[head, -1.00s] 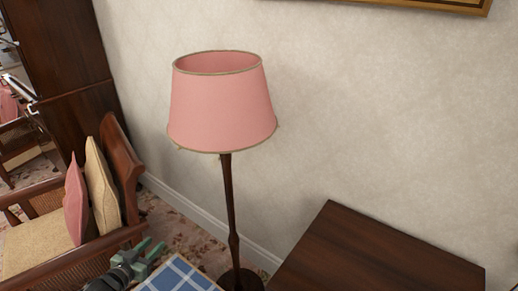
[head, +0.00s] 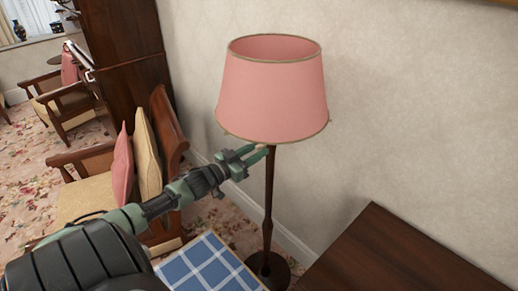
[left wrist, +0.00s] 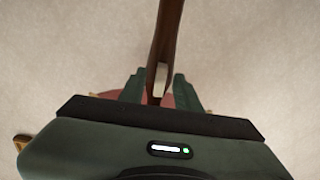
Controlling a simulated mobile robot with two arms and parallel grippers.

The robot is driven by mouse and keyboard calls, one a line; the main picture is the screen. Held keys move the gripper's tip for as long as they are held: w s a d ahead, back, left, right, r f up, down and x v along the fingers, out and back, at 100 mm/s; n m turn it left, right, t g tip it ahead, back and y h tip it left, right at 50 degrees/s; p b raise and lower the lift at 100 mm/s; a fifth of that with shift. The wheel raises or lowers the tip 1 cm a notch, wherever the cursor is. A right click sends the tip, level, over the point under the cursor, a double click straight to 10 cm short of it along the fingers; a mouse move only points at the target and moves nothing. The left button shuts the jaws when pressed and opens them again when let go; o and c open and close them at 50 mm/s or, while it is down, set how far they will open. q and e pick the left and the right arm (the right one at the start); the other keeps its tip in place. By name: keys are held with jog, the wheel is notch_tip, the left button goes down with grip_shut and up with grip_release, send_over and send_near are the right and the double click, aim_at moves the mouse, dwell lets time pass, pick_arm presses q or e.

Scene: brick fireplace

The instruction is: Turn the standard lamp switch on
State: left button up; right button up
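The standard lamp has a pink shade (head: 272,95) with a tan trim and a dark wooden pole (head: 268,200) on a round dark base (head: 267,268). My left gripper (head: 257,153) is just under the shade, beside the upper pole. In the left wrist view the pole (left wrist: 168,30) runs down between my left gripper's (left wrist: 160,90) two parted fingers. A small pale piece (left wrist: 160,80), which looks like the switch, sits on the pole between them. I cannot tell whether a finger touches it. The lamp shows no visible glow. My right gripper is not in view.
A dark wooden table top (head: 385,250) is right of the lamp. A blue checked cushion or seat (head: 210,268) lies below my left arm. A wooden armchair (head: 170,135) with pink and cream cushions stands left, before a dark cabinet (head: 125,70). The wall is close behind the lamp.

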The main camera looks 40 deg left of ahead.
pick_arm(q)
jog(key=shift+w+d, duration=0.1)
jog(key=shift+w, duration=0.35)
grip_shut()
